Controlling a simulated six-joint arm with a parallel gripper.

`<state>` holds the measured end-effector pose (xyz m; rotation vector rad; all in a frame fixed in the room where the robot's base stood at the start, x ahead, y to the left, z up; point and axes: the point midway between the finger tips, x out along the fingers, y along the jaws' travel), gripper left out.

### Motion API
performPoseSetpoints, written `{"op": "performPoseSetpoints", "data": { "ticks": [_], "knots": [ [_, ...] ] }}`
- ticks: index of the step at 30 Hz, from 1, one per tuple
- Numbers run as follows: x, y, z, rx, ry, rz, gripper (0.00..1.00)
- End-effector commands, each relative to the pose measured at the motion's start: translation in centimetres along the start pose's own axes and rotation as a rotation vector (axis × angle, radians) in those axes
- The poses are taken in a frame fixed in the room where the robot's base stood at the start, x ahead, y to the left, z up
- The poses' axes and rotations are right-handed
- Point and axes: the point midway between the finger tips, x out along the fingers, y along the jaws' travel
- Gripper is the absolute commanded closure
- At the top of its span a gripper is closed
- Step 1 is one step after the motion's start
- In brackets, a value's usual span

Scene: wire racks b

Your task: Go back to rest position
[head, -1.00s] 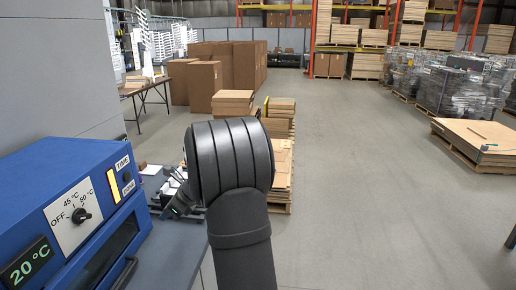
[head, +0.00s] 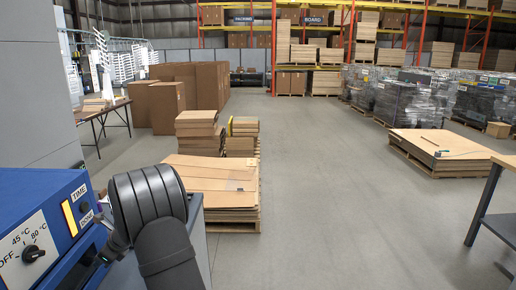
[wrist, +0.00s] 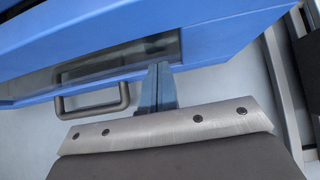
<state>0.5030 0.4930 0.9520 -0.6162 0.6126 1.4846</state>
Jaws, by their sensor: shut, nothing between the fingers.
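My gripper (wrist: 160,88) shows in the wrist view with its two narrow fingers together and nothing between them. The fingertips are close to the lower edge of the blue oven (wrist: 235,28). I cannot tell whether they touch it. A dark bar handle (wrist: 97,107) is left of the fingers. In the head view, the blue oven (head: 45,187) is at the lower left, with a dial and a lit yellow strip. My black arm bends beside it, and its wrist end reaches down toward the oven front. The fingertips cannot be made out there.
A grey bench surface lies below the oven and behind my arm. A pallet of flat cardboard (head: 215,180) stands just beyond it. A workbench (head: 490,205) is at the right edge. The floor (head: 335,215) between is clear.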

Motion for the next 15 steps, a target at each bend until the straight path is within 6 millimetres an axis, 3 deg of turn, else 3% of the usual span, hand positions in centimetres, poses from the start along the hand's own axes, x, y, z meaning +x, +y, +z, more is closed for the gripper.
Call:
{"op": "performPoseSetpoints", "data": {
  "ticks": [4, 15],
  "knots": [
    [-1.34, -0.12, -1.25, 0.004, 0.001, -0.002, 1.00],
    [-1.66, -0.07, -1.62, 0.003, 0.001, -0.001, 1.00]
  ]
}}
